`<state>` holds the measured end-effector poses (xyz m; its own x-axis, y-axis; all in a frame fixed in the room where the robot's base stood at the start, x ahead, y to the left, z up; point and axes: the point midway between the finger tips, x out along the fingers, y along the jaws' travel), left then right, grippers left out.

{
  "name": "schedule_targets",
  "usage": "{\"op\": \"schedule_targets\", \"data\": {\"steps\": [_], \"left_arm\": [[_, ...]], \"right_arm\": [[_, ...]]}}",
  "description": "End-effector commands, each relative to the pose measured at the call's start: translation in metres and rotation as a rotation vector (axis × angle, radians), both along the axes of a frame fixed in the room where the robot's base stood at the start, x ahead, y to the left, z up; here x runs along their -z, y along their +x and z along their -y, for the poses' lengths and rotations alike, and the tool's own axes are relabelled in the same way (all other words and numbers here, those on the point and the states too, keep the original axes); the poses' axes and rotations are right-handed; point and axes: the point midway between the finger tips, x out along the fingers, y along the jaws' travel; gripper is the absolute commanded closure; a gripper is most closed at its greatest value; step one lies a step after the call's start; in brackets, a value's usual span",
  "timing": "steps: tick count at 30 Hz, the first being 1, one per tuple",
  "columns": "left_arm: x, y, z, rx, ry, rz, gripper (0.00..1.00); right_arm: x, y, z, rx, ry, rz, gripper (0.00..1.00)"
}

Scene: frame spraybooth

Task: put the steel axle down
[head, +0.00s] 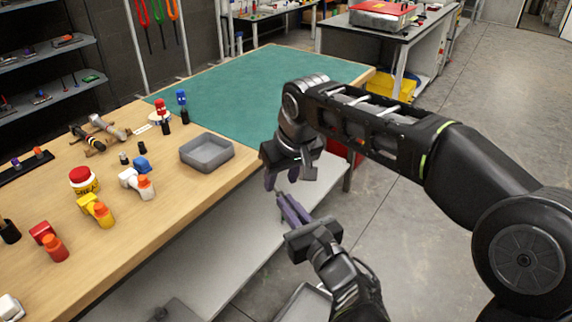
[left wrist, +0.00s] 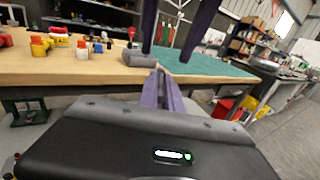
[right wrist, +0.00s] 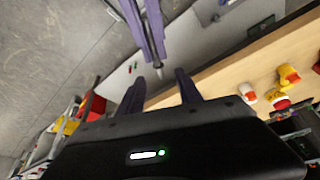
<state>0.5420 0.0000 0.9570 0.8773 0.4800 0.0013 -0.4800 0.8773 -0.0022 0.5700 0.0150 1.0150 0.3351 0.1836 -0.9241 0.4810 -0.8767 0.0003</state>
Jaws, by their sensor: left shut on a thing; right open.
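My left gripper (head: 281,198) comes in from the bottom of the head view. Its purple fingers are shut, and in the left wrist view they show closed together (left wrist: 165,92). A small grey tip, apparently the steel axle (right wrist: 158,66), shows at their ends in the right wrist view; the rest is hidden between the fingers. My right gripper (head: 281,179) is open and empty, just above the left fingertips, its fingers (right wrist: 158,90) apart on either side of that tip. Both grippers are in the air off the bench's front edge.
The wooden bench (head: 150,225) has a green mat (head: 245,90) and an empty-looking grey tray (head: 207,153) near its front edge. Yellow, white and red fittings (head: 96,210) and a red-lidded jar (head: 83,180) stand left. A grey lower shelf (head: 215,235) lies below. The mat is clear.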

Motion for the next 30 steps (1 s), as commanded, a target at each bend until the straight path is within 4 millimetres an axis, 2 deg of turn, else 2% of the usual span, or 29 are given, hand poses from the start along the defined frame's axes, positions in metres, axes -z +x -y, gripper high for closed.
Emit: {"op": "schedule_targets", "data": {"steps": [3, 7, 18, 30], "left_arm": [[0.0, 0.0, 0.0, 0.0, 0.0, 0.0, 1.0], [0.0, 0.0, 0.0, 0.0, 0.0, 0.0, 1.0], [0.0, 0.0, 0.0, 0.0, 0.0, 0.0, 1.0], [0.0, 0.0, 0.0, 0.0, 0.0, 0.0, 1.0]], "right_arm": [[0.018, 0.006, -0.003, 0.0, -0.001, -0.003, 0.58], [0.029, 0.01, -0.005, 0.001, -0.001, -0.002, 0.58], [0.033, 0.012, -0.006, 0.001, 0.001, 0.001, 0.58], [0.032, 0.012, -0.006, 0.0, 0.0, 0.001, 0.91]]}}
